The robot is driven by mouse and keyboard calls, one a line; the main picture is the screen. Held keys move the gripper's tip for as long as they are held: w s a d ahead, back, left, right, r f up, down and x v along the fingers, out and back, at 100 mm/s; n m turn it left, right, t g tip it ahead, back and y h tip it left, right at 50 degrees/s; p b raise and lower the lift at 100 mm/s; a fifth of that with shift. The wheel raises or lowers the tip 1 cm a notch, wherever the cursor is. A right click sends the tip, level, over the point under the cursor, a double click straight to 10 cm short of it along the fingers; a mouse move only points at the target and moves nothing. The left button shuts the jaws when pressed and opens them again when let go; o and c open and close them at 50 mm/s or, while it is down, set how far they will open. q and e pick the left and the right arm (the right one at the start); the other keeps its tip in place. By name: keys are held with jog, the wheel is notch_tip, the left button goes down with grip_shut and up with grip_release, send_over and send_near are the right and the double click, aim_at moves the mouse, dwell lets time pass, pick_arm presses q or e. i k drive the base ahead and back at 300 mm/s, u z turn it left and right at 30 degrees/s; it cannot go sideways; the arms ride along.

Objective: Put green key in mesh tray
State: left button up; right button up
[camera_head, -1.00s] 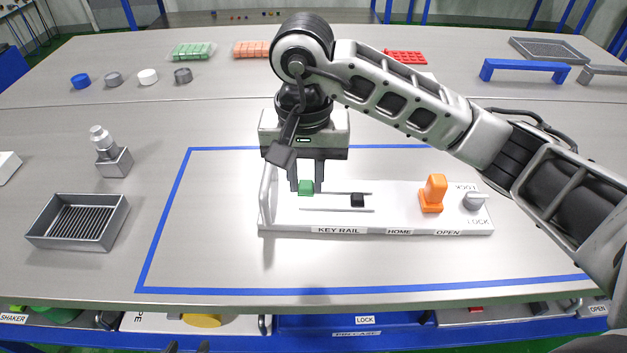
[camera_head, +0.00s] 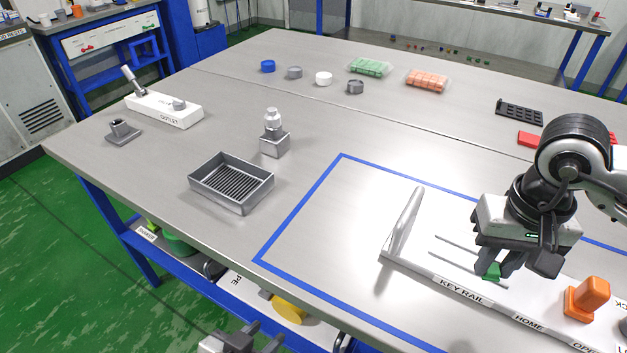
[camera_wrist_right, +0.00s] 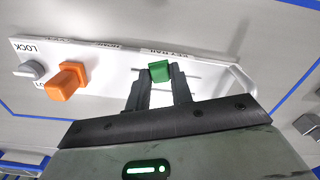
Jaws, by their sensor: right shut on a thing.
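The green key (camera_head: 492,271) is between the fingertips of my right gripper (camera_head: 497,264), which is shut on it over the slots of the white key rail (camera_head: 415,262). In the right wrist view the key (camera_wrist_right: 160,71) sits between both fingertips; I cannot tell if it still touches the rail. The mesh tray (camera_head: 203,183), a grey open box with a slatted floor, stands empty left of the blue outline, well away from my right gripper. My left gripper (camera_head: 262,332) is at the bottom edge, partly cut off, its fingers apart and empty.
An orange block (camera_head: 587,298) stands on the rail right of my right gripper. A grey block with a bottle-like top (camera_head: 273,138) stands behind the tray. A white outlet block (camera_head: 165,109) lies farther left. The table between rail and tray is clear.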

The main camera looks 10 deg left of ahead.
aim_at(233, 186)
jog(key=k, duration=0.25)
jog(key=u, duration=1.6)
jog(key=i, duration=0.55)
jog(key=u, duration=0.05)
